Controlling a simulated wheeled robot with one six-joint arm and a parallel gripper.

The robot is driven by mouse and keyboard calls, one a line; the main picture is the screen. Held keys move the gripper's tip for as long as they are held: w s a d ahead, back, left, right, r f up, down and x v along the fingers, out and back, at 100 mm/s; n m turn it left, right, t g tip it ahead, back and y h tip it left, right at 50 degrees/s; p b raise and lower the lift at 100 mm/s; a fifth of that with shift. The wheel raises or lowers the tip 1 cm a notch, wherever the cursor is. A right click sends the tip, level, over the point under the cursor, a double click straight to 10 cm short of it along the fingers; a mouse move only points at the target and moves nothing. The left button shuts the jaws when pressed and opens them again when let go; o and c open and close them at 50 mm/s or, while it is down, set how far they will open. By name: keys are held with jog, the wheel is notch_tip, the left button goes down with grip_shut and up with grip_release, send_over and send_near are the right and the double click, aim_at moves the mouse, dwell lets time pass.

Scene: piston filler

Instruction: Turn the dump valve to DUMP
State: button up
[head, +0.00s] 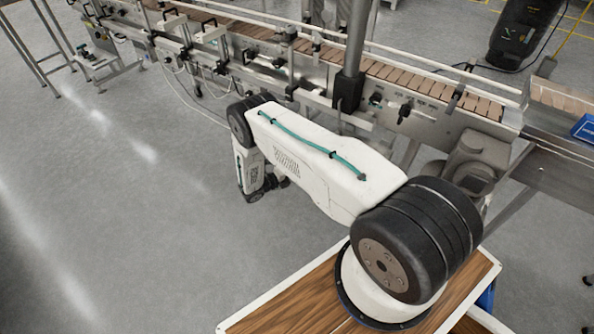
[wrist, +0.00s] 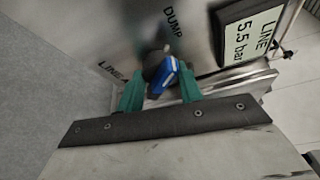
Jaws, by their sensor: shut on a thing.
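In the wrist view, the dump valve handle (wrist: 165,76) is blue with a pale stripe and has a dark round part beside it. It sits in front of a grey metal panel (wrist: 85,40) lettered DUMP near the top and LINE at the lower left. My gripper (wrist: 160,88) has green fingers on either side of the handle and is shut on it. The handle looks tilted; which label it points to is hard to tell. In the head view my arm hides the valve and the gripper.
A plate (wrist: 250,35) reading LINE 5.5 bar is fixed right of the valve. In the head view a conveyor (head: 400,80) with machine parts runs across the back. A blue item (head: 584,128) is at the right edge. Open grey floor (head: 120,210) lies on the left.

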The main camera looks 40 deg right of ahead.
jog(key=shift+w+r+n, duration=0.1)
jog(key=shift+n, duration=0.4)
jog(key=shift+h, duration=0.3)
jog(key=shift+w, duration=0.15)
jog(key=o, duration=1)
jog(key=shift+a, duration=0.1)
jog(key=a, duration=0.7)
jog(key=shift+w+a+r, duration=0.1)
jog(key=shift+a, duration=0.3)
